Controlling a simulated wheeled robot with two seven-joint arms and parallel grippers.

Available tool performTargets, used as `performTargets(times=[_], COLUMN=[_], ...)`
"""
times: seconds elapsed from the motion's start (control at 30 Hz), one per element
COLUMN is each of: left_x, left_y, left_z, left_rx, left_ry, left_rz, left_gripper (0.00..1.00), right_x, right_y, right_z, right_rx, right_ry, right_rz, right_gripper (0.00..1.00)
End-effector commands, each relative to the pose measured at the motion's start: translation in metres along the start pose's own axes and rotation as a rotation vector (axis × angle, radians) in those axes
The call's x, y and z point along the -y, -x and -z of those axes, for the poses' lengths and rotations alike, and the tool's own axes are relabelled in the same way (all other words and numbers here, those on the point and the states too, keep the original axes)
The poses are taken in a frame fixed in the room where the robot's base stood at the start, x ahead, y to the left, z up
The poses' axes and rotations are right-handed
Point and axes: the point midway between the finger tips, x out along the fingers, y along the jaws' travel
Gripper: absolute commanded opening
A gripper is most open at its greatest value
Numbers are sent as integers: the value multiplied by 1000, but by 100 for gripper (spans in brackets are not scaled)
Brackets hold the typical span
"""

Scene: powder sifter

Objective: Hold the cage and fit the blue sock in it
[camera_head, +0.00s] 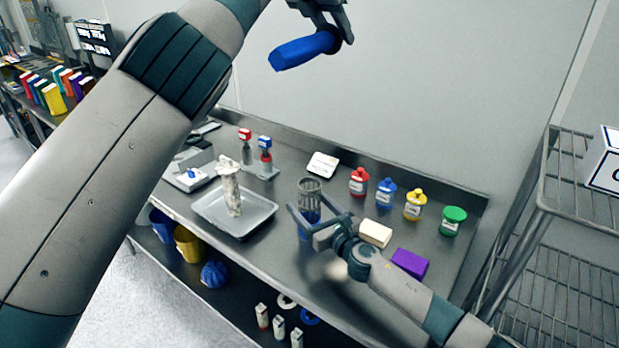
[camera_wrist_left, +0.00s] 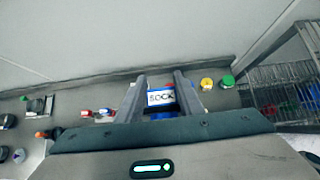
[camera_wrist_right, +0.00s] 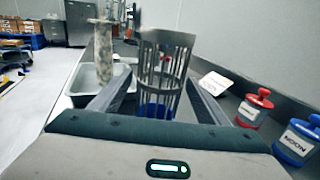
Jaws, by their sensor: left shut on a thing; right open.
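The blue sock (camera_head: 303,50) is a long blue piece held high above the bench by my left gripper (camera_head: 335,36). In the left wrist view a white "SOCK" label (camera_wrist_left: 160,97) shows between the fingers. The cage (camera_head: 311,188) is a grey slotted cylinder standing upright on the bench, with blue (camera_head: 309,222) at its lower part. My right gripper (camera_head: 310,208) is open, with a finger on each side of the cage. In the right wrist view the cage (camera_wrist_right: 165,70) rises between the spread fingers; I cannot tell whether they touch it.
A grey tray (camera_head: 262,218) with a mottled upright column (camera_head: 231,190) stands left of the cage. Red (camera_head: 359,183), blue (camera_head: 385,192), yellow and green jars line the back right. A cream block (camera_head: 375,233) and purple block (camera_head: 410,263) lie near my right arm. A wire rack (camera_head: 560,220) stands right.

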Motion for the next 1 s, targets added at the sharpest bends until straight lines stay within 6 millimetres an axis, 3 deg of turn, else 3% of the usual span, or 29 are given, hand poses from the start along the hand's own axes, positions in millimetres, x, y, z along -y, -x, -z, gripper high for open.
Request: performTargets(times=[0.23, 0.43, 1.0], left_x=[0, 0, 8], left_y=[0, 0, -8], left_z=[0, 0, 2], left_rx=[0, 0, 17], left_ry=[0, 0, -26], left_rz=[0, 0, 28], left_gripper=[0, 0, 0], right_x=[0, 0, 0], right_y=[0, 0, 0], right_z=[0, 0, 0], right_rx=[0, 0, 0], right_ry=[0, 0, 0], right_rz=[-1, -1, -1], right_gripper=[69, 22, 22])
